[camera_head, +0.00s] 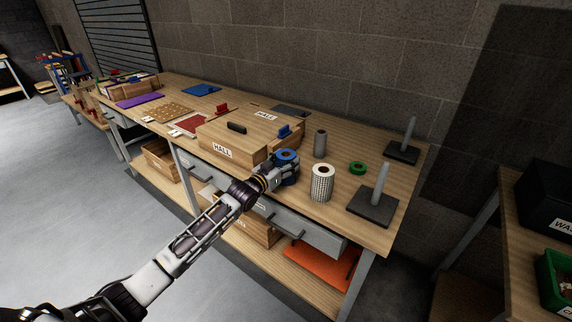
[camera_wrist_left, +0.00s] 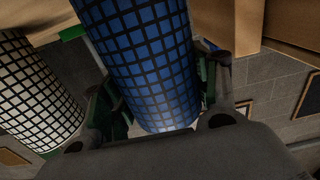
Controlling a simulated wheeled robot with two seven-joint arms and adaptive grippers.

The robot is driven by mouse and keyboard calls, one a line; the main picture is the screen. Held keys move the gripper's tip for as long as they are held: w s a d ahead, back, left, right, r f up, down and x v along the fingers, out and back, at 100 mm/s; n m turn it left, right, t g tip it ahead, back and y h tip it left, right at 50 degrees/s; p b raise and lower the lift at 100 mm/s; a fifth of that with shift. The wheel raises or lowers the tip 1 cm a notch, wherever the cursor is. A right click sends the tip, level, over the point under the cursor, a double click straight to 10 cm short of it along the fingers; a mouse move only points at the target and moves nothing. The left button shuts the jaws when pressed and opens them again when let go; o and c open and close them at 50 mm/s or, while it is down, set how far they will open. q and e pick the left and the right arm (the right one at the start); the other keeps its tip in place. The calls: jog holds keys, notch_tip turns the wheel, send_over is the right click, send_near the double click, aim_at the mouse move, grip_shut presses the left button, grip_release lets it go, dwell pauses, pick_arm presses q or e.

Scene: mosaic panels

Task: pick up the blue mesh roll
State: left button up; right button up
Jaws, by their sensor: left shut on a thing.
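The blue mesh roll (camera_head: 287,157) is a blue cylinder with a dark grid on the workbench's right half, beside the wooden boxes. My left gripper (camera_head: 284,173) is shut on it from the front, and it hides the roll's lower part in the head view. In the left wrist view the blue mesh roll (camera_wrist_left: 150,60) fills the space between the two fingers of the left gripper (camera_wrist_left: 160,100). I cannot tell whether the roll touches the bench top. My right gripper is not in view.
A white mesh roll (camera_head: 322,184) stands just right of the blue one. Wooden boxes labelled HALL (camera_head: 228,140) stand to the left.

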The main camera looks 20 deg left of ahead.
pick_arm(q)
notch_tip(320, 180, up, 10)
dwell(0.6)
dwell(0.5)
